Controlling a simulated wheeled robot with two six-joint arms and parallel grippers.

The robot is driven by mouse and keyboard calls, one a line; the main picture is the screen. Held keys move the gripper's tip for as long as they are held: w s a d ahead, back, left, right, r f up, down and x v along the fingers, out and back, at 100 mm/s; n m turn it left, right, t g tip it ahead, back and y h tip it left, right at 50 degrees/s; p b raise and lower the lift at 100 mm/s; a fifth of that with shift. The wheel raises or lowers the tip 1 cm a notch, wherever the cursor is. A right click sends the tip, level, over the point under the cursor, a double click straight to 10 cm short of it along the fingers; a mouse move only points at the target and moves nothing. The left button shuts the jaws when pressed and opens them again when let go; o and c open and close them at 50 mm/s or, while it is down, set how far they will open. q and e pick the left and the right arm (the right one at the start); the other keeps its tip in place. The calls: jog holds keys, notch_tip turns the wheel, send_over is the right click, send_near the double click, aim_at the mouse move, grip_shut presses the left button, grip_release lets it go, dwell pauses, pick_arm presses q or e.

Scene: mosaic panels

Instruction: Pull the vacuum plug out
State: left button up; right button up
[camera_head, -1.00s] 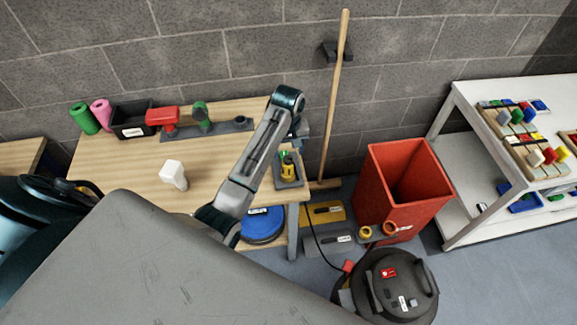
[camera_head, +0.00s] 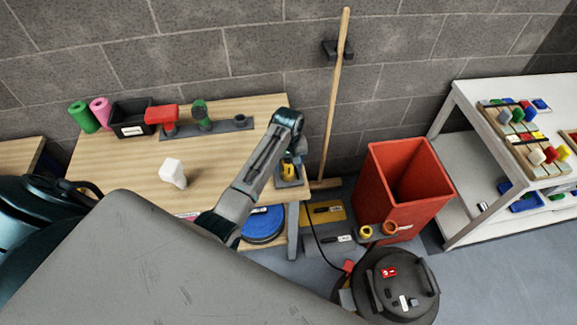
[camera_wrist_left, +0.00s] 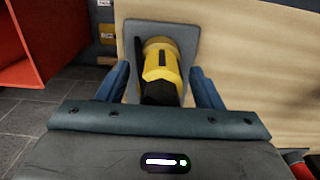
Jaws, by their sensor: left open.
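The plug, a yellow body with a black end, shows in the left wrist view (camera_wrist_left: 160,68) against a grey plate (camera_wrist_left: 187,38). In the head view the yellow plug (camera_head: 287,171) is at the table's right end, partly covered by my left gripper (camera_head: 297,150). In the wrist view my left gripper (camera_wrist_left: 159,82) is open, with one finger on each side of the plug. I cannot tell whether they touch it. The vacuum (camera_head: 398,285), dark and round, stands on the floor at the lower right. A black cable (camera_head: 316,232) runs between it and the table end.
The wooden table (camera_head: 225,170) holds a white bottle (camera_head: 173,173), a black bin (camera_head: 131,118) and green and pink rolls. A red bin (camera_head: 400,185) and a broom (camera_head: 336,95) stand right of the table. A white shelf (camera_head: 450,190) is farther right.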

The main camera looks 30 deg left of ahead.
pick_arm(q)
jog(key=shift+f, duration=0.55)
jog(key=shift+r, duration=0.1)
jog(key=shift+p, duration=0.4)
dwell(0.8)
jog(key=shift+c, duration=0.4)
jog(key=c, duration=1.2)
jog(key=shift+r, duration=2.95)
jog(key=shift+r, duration=2.7)
